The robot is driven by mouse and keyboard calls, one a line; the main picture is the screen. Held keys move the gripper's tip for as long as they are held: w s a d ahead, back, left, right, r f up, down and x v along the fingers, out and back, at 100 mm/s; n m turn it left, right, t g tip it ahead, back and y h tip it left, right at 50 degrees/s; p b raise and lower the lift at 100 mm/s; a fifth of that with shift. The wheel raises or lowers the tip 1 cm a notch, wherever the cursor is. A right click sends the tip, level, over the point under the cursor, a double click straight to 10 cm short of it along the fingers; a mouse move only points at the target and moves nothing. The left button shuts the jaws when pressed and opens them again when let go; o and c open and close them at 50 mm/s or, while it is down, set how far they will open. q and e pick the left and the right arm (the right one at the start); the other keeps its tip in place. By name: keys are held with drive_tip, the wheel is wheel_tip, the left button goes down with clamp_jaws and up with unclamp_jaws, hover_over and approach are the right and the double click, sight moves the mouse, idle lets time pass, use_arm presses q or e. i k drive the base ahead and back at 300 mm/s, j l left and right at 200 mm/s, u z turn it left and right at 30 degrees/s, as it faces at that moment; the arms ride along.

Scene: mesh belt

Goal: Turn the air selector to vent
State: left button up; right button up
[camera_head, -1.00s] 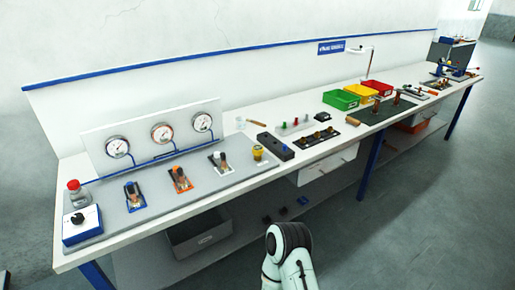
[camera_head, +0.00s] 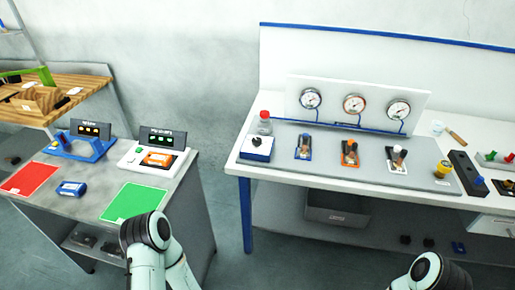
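A blue box with a white top and a black knob (camera_head: 258,147) stands at the left end of the grey panel base (camera_head: 325,162); it looks like the air selector, but its markings are too small to read. Which position the knob points to cannot be told. A red-capped clear bottle (camera_head: 265,122) stands just behind it. Three valve-like fittings on blue (camera_head: 303,147), orange (camera_head: 350,153) and white (camera_head: 397,160) plates sit to its right. Parts of both my arms show at the bottom edge, well below the box. Neither gripper is in view.
Three round gauges (camera_head: 354,105) with blue piping stand on a white board behind the fittings. A yellow-topped piece (camera_head: 443,169) sits at the base's right. To the left, a separate grey bench holds a red mat (camera_head: 30,178), a green mat (camera_head: 134,202) and devices.

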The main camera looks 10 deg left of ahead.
sight(256, 142)
drive_tip(key=i+l, duration=0.4)
drive_tip(key=i+l+u, duration=0.1)
drive_tip(key=l, duration=0.25)
drive_tip(key=i+l+u, duration=0.1)
drive_tip(key=i+l, duration=0.2)
drive_tip(key=i+l+u, duration=0.1)
drive_tip(key=l, duration=0.3)
drive_tip(key=i, duration=0.1)
